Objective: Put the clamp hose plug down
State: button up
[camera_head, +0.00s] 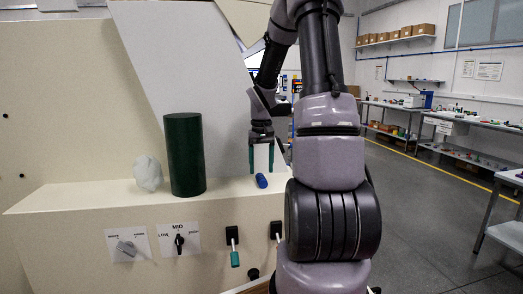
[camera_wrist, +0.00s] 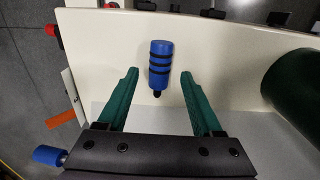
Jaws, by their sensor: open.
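The clamp hose plug is a short blue cylinder with dark bands and a dark tip. It lies on the cream ledge (camera_head: 85,193), and shows as the blue plug (camera_head: 262,180) in the head view. In the wrist view the plug (camera_wrist: 160,62) lies between and slightly beyond the two green fingers, apart from both. My gripper (camera_head: 261,172) points down over the ledge. In the wrist view my gripper (camera_wrist: 170,85) is open and empty.
A dark green cylinder (camera_head: 185,155) stands on the ledge to the left, beside a crumpled white lump (camera_head: 148,173). Knobs (camera_head: 180,243) and a green-handled switch (camera_head: 234,245) are on the front panel below. The ledge's front edge is close to the plug.

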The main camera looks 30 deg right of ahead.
aim_at(261, 177)
notch_tip(261, 177, up, 9)
jog(key=s+a+r+t+y, duration=0.1)
jog(key=s+a+r+t, duration=0.2)
jog(key=s+a+r, duration=0.3)
jog(key=s+a+r+m+t+y, duration=0.1)
jog(key=s+a+r+t, duration=0.3)
jog(key=s+a, duration=0.5)
jog(key=shift+s+a+r, duration=0.2)
jog(key=shift+s+r, duration=1)
jog(key=shift+s, duration=0.8)
